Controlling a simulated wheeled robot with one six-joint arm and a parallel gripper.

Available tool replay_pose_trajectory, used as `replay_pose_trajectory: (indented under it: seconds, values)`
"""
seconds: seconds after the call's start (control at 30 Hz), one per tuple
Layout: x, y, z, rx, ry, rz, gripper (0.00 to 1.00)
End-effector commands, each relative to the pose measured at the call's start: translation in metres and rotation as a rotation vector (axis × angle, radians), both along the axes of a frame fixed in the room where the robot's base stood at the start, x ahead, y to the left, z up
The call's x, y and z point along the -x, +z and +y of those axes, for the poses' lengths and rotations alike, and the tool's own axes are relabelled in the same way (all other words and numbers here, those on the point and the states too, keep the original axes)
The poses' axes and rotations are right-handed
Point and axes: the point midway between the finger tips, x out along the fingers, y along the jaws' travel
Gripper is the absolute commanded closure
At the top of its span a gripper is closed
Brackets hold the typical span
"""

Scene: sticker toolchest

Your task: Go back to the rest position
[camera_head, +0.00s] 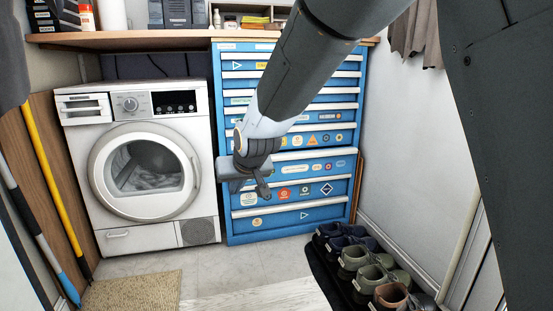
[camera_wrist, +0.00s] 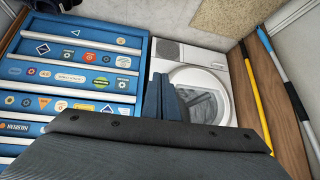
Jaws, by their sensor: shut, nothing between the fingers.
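My gripper (camera_head: 262,190) hangs in front of the blue tool chest (camera_head: 249,239), in the left part of its front in the head view. In the wrist view my gripper's fingers (camera_wrist: 163,84) are together with nothing between them. The chest has several drawers with pale handle strips and colourful stickers. All the drawers that I can see look closed. My arm crosses the upper middle of the chest and hides part of several drawers. In the wrist view the tool chest (camera_wrist: 90,66) lies on the left, tilted.
A white washing machine (camera_head: 99,218) stands left of the chest, under a wooden counter (camera_head: 150,40). Several shoes (camera_head: 365,262) sit on a dark mat at the lower right. A yellow pole (camera_head: 50,180) leans at the left.

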Motion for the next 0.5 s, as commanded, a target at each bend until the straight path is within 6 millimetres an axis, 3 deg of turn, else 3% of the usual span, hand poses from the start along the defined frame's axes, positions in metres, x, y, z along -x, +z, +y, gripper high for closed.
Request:
replay_pose_trajectory:
  seconds: [0.03, 0.3, 0.4, 0.5]
  values:
    - [0.034, 0.007, 0.0, 0.014, 0.019, 0.043, 1.0]
    - [0.211, 0.012, -0.026, 0.113, 0.113, 0.305, 1.0]
    - [0.265, 0.01, -0.041, 0.148, 0.144, 0.387, 1.0]
    - [0.307, 0.008, -0.055, 0.176, 0.17, 0.45, 1.0]
